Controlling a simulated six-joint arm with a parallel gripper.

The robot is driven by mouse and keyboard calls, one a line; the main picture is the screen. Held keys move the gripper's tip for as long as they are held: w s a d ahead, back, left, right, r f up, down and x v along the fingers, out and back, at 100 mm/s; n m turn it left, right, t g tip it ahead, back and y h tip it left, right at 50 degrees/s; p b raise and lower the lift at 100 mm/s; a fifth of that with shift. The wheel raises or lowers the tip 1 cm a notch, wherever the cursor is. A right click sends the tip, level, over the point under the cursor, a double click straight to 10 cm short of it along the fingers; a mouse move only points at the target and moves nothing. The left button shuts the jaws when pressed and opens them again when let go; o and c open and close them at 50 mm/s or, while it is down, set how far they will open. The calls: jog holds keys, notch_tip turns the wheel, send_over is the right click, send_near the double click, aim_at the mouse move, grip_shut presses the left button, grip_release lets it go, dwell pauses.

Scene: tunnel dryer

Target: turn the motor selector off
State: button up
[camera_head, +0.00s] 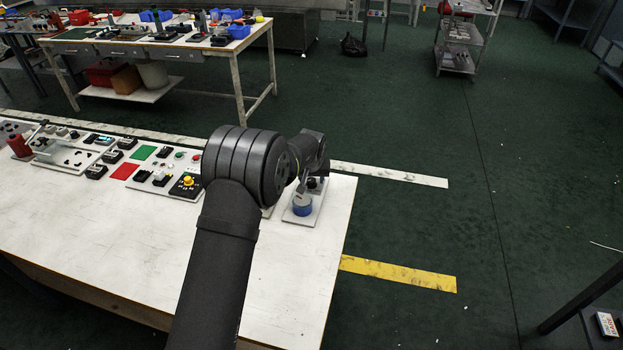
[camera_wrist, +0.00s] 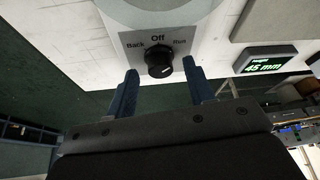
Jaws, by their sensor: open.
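In the wrist view the motor selector is a black round knob (camera_wrist: 158,63) on a grey plate (camera_wrist: 200,32) marked Back, Off and Run. Off is printed above the knob, Back to its left and Run to its right. A small white mark shows on the knob's lower right; I cannot tell for certain which label it points to. My gripper (camera_wrist: 160,66) is open, with one blue-grey finger on each side of the knob in the picture. I cannot see any finger contact.
A green display reading 45 mm (camera_wrist: 264,64) sits right of the selector. A yellow button box (camera_head: 187,184) and other panels lie left of my arm. The white tabletop (camera_head: 95,225) is clear in front.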

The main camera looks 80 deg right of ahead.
jog(key=shift+d+f, duration=0.15)
jog(key=shift+f, duration=0.15)
jog(key=shift+c, duration=0.4)
jog(key=c, duration=0.9)
jog(key=shift+n, duration=0.4)
jog(key=n+t, duration=0.1)
jog(key=n, duration=0.3)
jog(key=shift+s+d+t+y, duration=0.1)
jog(key=shift+s+t+y, duration=0.1)
jog(key=shift+t+y, duration=0.2)
jog(key=shift+s+d+n+t+y, duration=0.1)
jog(key=shift+n+t+y, duration=0.25)
jog(key=shift+n, duration=0.9)
jog(key=shift+d+n+t+y, duration=0.1)
jog(key=shift+n+t+y, duration=0.2)
jog(key=shift+n, duration=0.95)
